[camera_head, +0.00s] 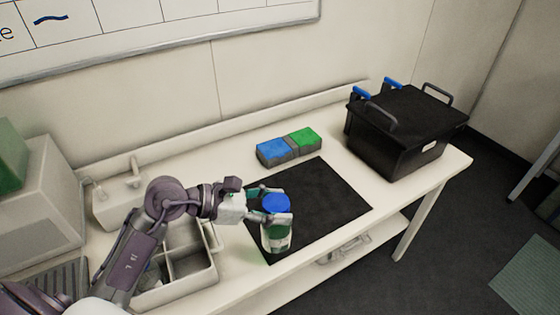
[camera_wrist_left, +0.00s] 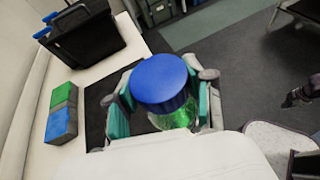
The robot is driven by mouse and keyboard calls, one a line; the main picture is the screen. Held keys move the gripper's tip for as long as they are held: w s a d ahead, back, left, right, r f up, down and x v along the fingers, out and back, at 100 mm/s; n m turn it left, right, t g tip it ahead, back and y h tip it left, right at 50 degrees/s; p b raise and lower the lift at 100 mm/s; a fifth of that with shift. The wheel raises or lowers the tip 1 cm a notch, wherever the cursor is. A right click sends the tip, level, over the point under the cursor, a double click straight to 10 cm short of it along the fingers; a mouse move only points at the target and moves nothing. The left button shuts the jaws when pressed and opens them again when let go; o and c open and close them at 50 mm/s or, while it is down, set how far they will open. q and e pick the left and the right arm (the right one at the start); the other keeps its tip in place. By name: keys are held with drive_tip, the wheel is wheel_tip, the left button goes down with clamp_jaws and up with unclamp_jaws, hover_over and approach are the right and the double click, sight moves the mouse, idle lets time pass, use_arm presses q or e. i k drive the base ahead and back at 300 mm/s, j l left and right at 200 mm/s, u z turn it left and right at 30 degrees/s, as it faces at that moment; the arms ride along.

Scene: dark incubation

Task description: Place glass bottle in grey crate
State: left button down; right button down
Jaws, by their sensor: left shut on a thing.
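The glass bottle (camera_head: 275,238) has a blue cap and a label with green on it. My left gripper (camera_head: 268,212) is shut on it and holds it upright over the front left part of the black mat. I cannot tell if its base touches the mat. In the left wrist view the blue cap (camera_wrist_left: 160,82) sits between the fingers of my left gripper (camera_wrist_left: 163,112). The grey crate (camera_head: 190,280) stands on the counter just left of the bottle. It has compartments, and my left arm partly hides it.
A black mat (camera_head: 325,200) lies mid-counter. Behind it are a blue sponge-like block (camera_head: 274,151) and a green one (camera_head: 304,140). A black lidded box (camera_head: 400,135) with handles stands at the right end. A sink-like white unit (camera_head: 122,195) is behind the crate.

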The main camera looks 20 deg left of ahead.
sight(194, 271)
drive_tip(key=i+l, duration=0.45)
drive_tip(key=l, duration=0.15)
drive_tip(key=i+l, duration=0.45)
drive_tip(key=l, duration=0.15)
drive_tip(key=i+l+u, duration=0.15)
drive_tip(key=u, duration=2.25)
